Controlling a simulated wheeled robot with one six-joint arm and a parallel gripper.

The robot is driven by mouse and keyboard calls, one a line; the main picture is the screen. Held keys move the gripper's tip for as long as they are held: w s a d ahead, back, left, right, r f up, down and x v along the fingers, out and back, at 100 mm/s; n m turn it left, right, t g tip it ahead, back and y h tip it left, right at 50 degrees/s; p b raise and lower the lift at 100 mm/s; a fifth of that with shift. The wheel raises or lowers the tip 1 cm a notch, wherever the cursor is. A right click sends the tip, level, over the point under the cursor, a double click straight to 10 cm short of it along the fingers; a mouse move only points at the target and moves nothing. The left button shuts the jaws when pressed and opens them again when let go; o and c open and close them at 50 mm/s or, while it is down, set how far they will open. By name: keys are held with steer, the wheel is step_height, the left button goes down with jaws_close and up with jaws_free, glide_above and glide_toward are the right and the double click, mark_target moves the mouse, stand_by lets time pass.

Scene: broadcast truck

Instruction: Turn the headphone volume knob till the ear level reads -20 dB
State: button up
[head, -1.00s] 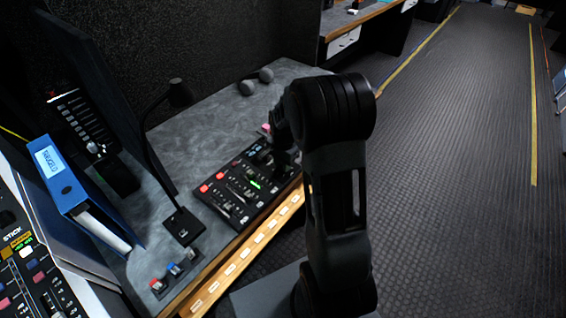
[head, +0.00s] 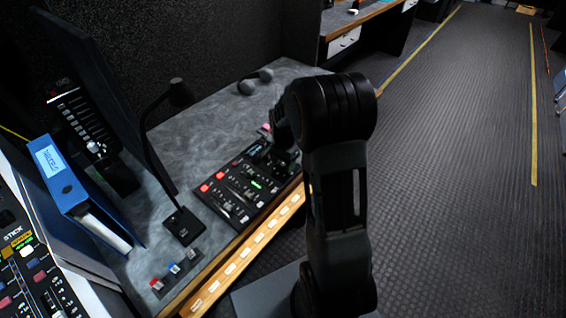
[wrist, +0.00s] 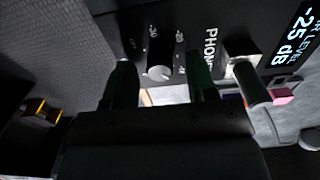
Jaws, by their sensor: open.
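The ear level display (wrist: 296,38), cut off at the right edge, reads -25 dB. In the head view my gripper (head: 283,148) is over the far right end of the black control panel (head: 228,205); the knob is hidden there by my arm.
A block-like part (wrist: 242,62) stands right of the knob, beside the PHONES label. In the head view a gooseneck lamp or microphone (head: 182,226), a blue binder (head: 62,185) and small coloured switches (head: 174,270) are left of the panel.

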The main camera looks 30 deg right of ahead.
mark_target(283, 164)
step_height(283, 164, up, 14)
steer(key=p, duration=0.1)
steer(key=shift+f+p, duration=0.2)
steer(key=shift+p, duration=0.2)
stand_by(0.4)
steer(key=s+a+r+n+t+p, duration=0.1)
steer(key=s+a+r+n+p, duration=0.4)
steer(key=s, duration=0.3)
steer(key=s+a+r+n+t+p, duration=0.2)
steer(key=s+a+r+n+p, duration=0.2)
steer(key=s+r+n, duration=0.4)
steer(key=shift+a+t+p, duration=0.3)
steer(key=shift+a+p, duration=0.05)
steer(key=shift+p, duration=0.15)
steer(key=shift+s, duration=0.1)
